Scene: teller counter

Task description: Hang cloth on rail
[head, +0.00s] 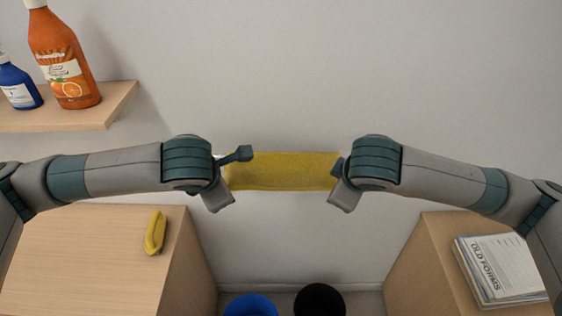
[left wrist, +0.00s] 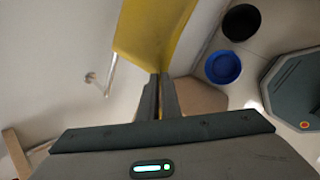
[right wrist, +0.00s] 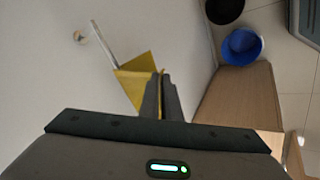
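A yellow cloth (head: 282,172) is stretched level between my two grippers in front of the wall. My left gripper (left wrist: 160,86) is shut on one end of it, and the cloth also shows in the left wrist view (left wrist: 150,38). My right gripper (right wrist: 163,86) is shut on the other end of the cloth (right wrist: 131,88). A thin metal rail shows beside the cloth in the left wrist view (left wrist: 111,74) and the right wrist view (right wrist: 104,45). The cloth hides part of the rail. I cannot tell whether they touch.
Wooden cabinets stand at left (head: 80,265) and right (head: 425,265). A small yellow curved object (head: 155,232) lies on the left one, papers (head: 500,268) on the right. Blue (head: 250,305) and black (head: 320,300) bins stand between. A shelf (head: 115,105) holds bottles.

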